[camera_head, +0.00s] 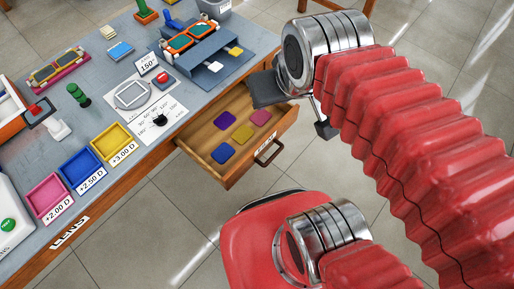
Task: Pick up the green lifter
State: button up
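A dark green upright piece with a knobbed top (79,95) stands on the table at the left. Another green piece with an orange part (145,12) stands at the table's far edge. I cannot tell for sure which of the two is the green lifter. My gripper (294,107) hangs right of the table, beyond the open drawer's right end, well apart from both green pieces. Its two dark fingers look spread, with nothing seen between them; my wrist hides part of it.
An open drawer (199,138) with several coloured squares juts out from the table (130,178). Pink (48,199), blue (82,171) and yellow (113,144) trays line the front edge. A blue-grey stand (205,62) holds eyeglass frames. A blue piece (172,20) stands at the back.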

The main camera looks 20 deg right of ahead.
aim_at(75, 91)
jog(key=u, duration=1.25)
